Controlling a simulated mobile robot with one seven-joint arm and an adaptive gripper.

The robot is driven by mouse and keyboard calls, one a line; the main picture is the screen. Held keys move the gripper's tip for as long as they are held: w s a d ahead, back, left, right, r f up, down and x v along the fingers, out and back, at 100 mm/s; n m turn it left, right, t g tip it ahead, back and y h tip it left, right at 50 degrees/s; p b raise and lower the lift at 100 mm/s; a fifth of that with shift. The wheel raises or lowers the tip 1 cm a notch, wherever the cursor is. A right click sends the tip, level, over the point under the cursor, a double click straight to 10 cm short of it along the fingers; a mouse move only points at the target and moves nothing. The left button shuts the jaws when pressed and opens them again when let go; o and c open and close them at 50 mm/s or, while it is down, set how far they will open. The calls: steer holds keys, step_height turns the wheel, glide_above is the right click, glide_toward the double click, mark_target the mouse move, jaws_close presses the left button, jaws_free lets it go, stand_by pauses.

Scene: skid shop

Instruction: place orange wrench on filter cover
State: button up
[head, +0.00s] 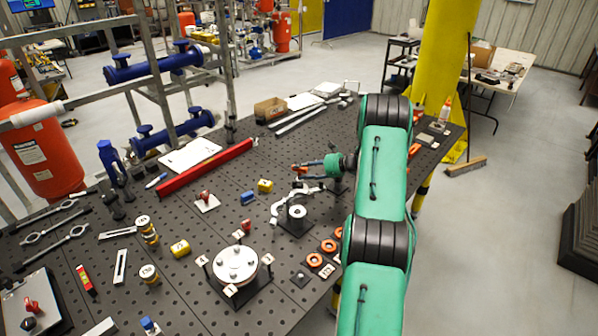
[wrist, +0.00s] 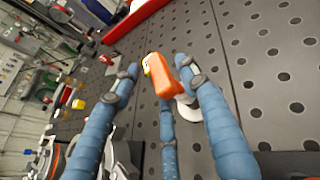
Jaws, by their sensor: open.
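An orange object (wrist: 163,80), which looks like the orange wrench, shows between the blue fingers of my gripper (wrist: 157,66) in the wrist view. In the head view a small orange part (head: 298,169) shows at the tips of my gripper (head: 303,170), over the far middle of the black table. My gripper is open around it; I cannot tell whether any finger touches it. A round silver cover with bolts (head: 236,263), likely the filter cover, sits on a dark stand at the front of the table. No wrench shows on it.
A silver curved tool (head: 283,205) lies beside a small round fitting (head: 297,211) between my gripper and the cover. A long red bar (head: 205,168) lies behind.

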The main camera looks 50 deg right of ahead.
steer(key=v, duration=0.9)
stand_by(0.6)
steer(key=a+r+n+g, duration=0.2)
steer(key=a+r+n, duration=0.45)
steer(key=a, duration=0.75)
steer(key=a+r+n+g, duration=0.3)
steer(key=a+r, duration=0.6)
steer(key=a, duration=0.5)
steer(key=a+r+n+g, duration=0.2)
steer(key=a+r+n, duration=0.45)
steer(key=a, duration=0.75)
steer(key=s+a+r+n+g+h, duration=0.1)
steer(key=s+a+r+n, duration=0.2)
steer(key=s+a, duration=0.4)
steer(key=s+a+r+n+g+h, duration=0.1)
steer(key=s+a+r+n, duration=0.3)
steer(key=a, duration=0.5)
steer(key=s+a+n+t+h, duration=0.1)
steer(key=s+a+n, duration=0.2)
steer(key=s, duration=0.6)
steer(key=s+a+n+t+h, duration=0.1)
steer(key=s+a+n, duration=0.3)
steer(key=s, duration=0.5)
steer(key=shift+s+r+n+h, duration=0.2)
steer(key=shift+s+n+h, duration=0.05)
steer(key=shift+n+h, duration=0.3)
